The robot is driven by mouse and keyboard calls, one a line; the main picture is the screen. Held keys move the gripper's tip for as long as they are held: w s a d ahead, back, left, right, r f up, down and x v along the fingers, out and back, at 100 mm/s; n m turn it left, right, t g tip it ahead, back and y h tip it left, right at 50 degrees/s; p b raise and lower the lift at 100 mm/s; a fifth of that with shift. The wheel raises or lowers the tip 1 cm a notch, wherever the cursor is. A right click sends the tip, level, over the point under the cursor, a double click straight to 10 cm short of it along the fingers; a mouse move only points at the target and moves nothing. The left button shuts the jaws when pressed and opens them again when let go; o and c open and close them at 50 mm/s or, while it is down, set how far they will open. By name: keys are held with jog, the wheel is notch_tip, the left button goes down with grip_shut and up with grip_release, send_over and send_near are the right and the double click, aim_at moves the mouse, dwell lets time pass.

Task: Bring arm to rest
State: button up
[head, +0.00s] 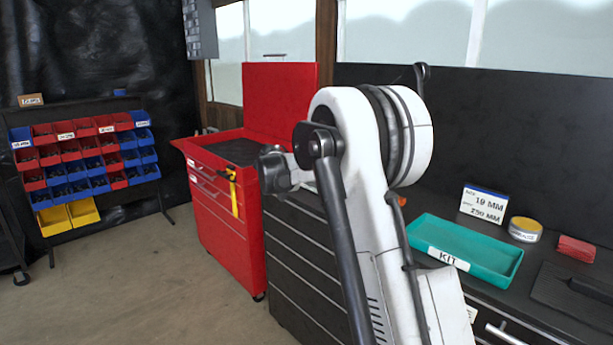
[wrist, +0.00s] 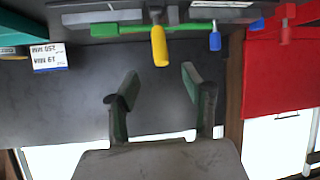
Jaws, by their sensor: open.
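My gripper (wrist: 160,78) shows in the wrist view with its two dark fingers spread apart and nothing between them. I cannot make out the gripper's fingers there.
A red tool cart (head: 222,205) stands left of the bench. A teal KIT tray (head: 465,250), a 19 MM sign (head: 484,204), a yellow tin (head: 525,229) and a red block (head: 576,249) are on the bench. A bin rack (head: 85,165) is far left, with open floor before it.

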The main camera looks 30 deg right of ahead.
jog(key=s+a+r+n+t+y, duration=0.1)
jog(key=s+a+r+n+y, duration=0.2)
jog(key=s+a, duration=0.65)
jog(key=s+a+r+n+y, duration=0.3)
jog(key=s+a, duration=0.3)
jog(key=s, duration=0.6)
jog(key=s+a+f+n+y, duration=0.2)
jog(key=s+a, duration=0.3)
jog(key=s, duration=0.3)
jog(key=s+a+f+n+y, duration=0.1)
jog(key=s+a+f, duration=0.3)
jog(key=s, duration=0.5)
jog(key=s+a+f+n+t+y, duration=0.1)
jog(key=s+a+f+n+y, duration=0.1)
jog(key=s+a, duration=0.4)
jog(key=s+f+n, duration=0.1)
jog(key=s+f, duration=0.1)
jog(key=shift+s+a+n+y, duration=0.2)
jog(key=shift+s+n+y, duration=0.1)
jog(key=shift+s, duration=0.1)
